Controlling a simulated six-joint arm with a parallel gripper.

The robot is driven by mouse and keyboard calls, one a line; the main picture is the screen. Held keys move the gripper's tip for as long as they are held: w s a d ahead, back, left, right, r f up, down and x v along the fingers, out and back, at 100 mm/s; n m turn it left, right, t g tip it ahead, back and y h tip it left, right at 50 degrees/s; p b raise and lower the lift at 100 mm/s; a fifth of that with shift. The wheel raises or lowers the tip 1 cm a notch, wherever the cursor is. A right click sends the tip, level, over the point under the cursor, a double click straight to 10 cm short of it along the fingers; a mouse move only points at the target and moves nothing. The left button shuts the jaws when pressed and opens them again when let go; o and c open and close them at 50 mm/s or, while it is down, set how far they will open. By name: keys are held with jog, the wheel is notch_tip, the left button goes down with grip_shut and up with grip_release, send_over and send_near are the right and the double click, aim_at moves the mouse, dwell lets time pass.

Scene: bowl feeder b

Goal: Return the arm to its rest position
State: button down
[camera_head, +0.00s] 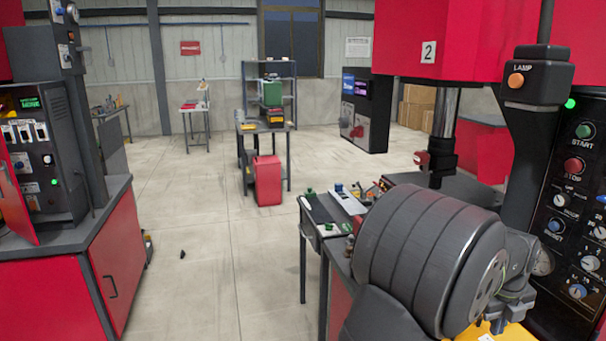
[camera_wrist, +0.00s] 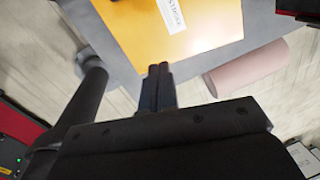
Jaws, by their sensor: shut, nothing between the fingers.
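My gripper (camera_wrist: 159,86) shows in the wrist view with its two dark fingers together and nothing between them. Past the fingertips is a yellow-orange panel (camera_wrist: 195,38) with a white label (camera_wrist: 172,14); I cannot tell the distance to it. In the head view a large dark ribbed arm part fills the lower right, and I cannot make out the fingers there. No rest position is marked in either view.
A small side table (camera_head: 312,231) is beside the arm. A red cabinet (camera_head: 122,262) is at left. A pinkish cylinder (camera_wrist: 246,71) shows in the wrist view. Middle floor is mostly clear.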

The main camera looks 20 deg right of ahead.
jog(key=s+f+t, duration=0.2)
jog(key=s+t, duration=0.2)
jog(key=s, duration=0.3)
jog(key=s+f+t, duration=0.2)
jog(key=s+t, duration=0.2)
jog(key=s, duration=0.4)
jog(key=s+f+m+t, duration=0.1)
jog(key=s+f+t, duration=0.2)
jog(key=s, duration=0.4)
jog(key=shift+s+t, duration=0.15)
jog(key=shift+t, duration=0.25)
jog(key=shift+r, duration=0.1)
jog(key=w+r+g, duration=0.6)
jog(key=w+g, duration=0.1)
jog(key=w, duration=0.4)
jog(key=shift+w+r+n, duration=0.15)
jog(key=shift+r+n, duration=0.15)
jog(key=shift+r, duration=0.1)
